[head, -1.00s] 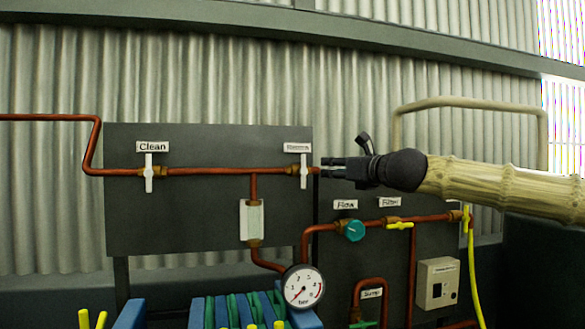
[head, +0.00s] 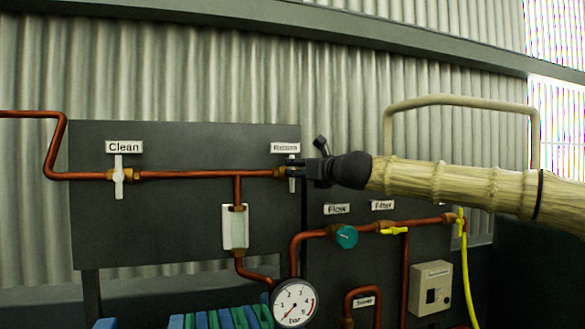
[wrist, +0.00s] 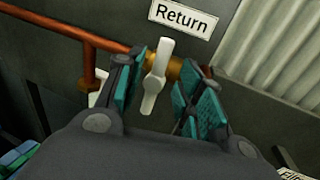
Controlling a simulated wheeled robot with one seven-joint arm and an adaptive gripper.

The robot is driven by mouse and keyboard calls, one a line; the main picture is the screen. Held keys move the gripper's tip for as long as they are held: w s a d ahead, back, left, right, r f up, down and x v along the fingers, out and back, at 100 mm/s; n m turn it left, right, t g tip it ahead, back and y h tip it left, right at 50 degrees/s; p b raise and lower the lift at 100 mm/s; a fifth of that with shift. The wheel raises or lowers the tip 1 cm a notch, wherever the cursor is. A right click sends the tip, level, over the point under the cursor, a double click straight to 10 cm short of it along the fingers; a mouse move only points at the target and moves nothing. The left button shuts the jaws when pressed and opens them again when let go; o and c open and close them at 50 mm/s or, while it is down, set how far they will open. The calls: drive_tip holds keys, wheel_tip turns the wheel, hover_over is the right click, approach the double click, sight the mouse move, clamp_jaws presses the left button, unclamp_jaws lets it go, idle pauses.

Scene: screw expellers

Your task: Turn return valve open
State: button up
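The return valve's white lever handle (wrist: 157,75) stands across the copper pipe on a brass fitting, below the "Return" label (wrist: 183,17). In the head view the handle (head: 292,184) is partly hidden by my gripper (head: 302,173), which reaches it from the right. In the wrist view my gripper (wrist: 163,84) is open, with one teal-padded finger on each side of the handle. A gap shows between the handle and the right finger. The left finger is close to the handle; I cannot tell whether it touches.
The Clean valve (head: 118,177) is on the same pipe to the left. A sight glass (head: 236,228), a pressure gauge (head: 293,302), a teal flow knob (head: 346,237) and a yellow filter lever (head: 394,231) sit lower. Corrugated wall lies behind the panels.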

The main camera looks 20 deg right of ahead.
sight(292, 168)
drive_tip(key=x, duration=0.3)
drive_tip(key=shift+w+f, duration=0.1)
drive_tip(key=shift+f, duration=0.15)
drive_tip(key=shift+w+r, duration=0.1)
drive_tip(key=shift+r, duration=0.05)
drive_tip(key=shift+a, duration=0.1)
drive_tip(key=shift+c, duration=0.2)
clamp_jaws()
